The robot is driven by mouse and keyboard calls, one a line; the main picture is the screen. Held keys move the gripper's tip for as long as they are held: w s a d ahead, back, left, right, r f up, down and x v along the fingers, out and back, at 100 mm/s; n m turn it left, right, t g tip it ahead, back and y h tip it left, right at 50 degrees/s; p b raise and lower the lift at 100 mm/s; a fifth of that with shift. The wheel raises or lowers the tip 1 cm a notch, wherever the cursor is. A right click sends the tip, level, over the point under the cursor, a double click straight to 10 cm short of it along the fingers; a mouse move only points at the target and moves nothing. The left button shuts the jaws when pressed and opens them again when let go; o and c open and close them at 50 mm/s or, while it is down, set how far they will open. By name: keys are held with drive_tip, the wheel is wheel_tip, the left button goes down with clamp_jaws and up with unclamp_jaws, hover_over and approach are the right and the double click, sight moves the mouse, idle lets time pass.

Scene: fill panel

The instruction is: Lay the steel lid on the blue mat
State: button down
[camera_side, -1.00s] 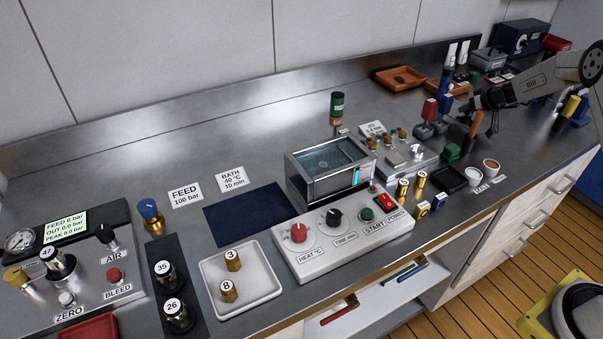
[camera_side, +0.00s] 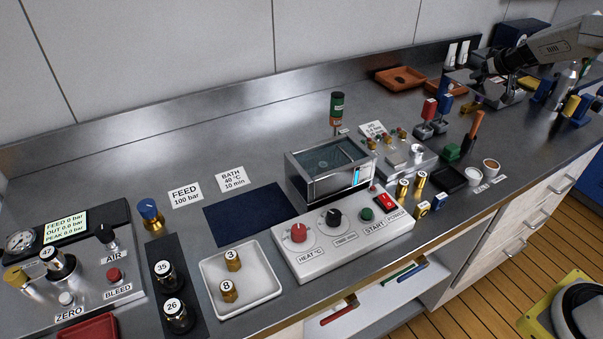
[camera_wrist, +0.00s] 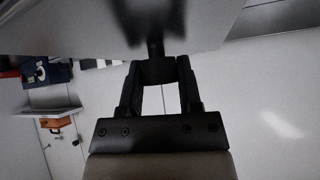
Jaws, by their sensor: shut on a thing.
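My gripper (camera_side: 484,73) is at the upper right of the side view, over the back part of the bench. It is shut on the black knob (camera_wrist: 154,48) of the steel lid (camera_wrist: 215,22), a flat grey plate filling the top of the wrist view. In the side view the lid (camera_side: 460,77) shows as a thin grey plate below the gripper, partly hidden by my arm. The dark blue mat (camera_side: 250,213) lies flat and bare on the bench, left of the steel bath (camera_side: 330,170), far from my gripper. The bath is open on top, with liquid showing.
A white control box (camera_side: 343,235) stands in front of the bath. A white tray (camera_side: 262,298) with two brass pieces lies in front of the mat. The back-left bench is clear.

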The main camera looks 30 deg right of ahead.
idle(0.4)
drive_tip(key=shift+w+a+r, duration=0.2)
drive_tip(key=shift+a, duration=0.3)
drive_tip(key=s+a+r, duration=0.1)
drive_tip(key=a+r, duration=0.1)
drive_tip(key=a, duration=0.8)
drive_tip(key=s+a+r+n+y, duration=0.1)
drive_tip(key=a+r, duration=0.2)
drive_tip(key=a, duration=0.8)
drive_tip(key=s+a+r+n, duration=0.1)
drive_tip(key=a+r, duration=0.1)
drive_tip(key=a, duration=0.9)
drive_tip(key=shift+r+y, duration=0.25)
drive_tip(key=shift+y, duration=0.15)
drive_tip(key=shift+a, duration=0.2)
drive_tip(key=s+a+f+n+y, duration=0.2)
drive_tip(key=s+a+n, duration=0.1)
drive_tip(key=s+a, duration=0.3)
drive_tip(key=shift+s+a+n+y, duration=0.3)
drive_tip(key=shift+s+a+n, duration=0.1)
drive_tip(key=shift+s, duration=0.65)
drive_tip(key=shift+s+d+f, duration=0.1)
drive_tip(key=shift+d+f, duration=0.05)
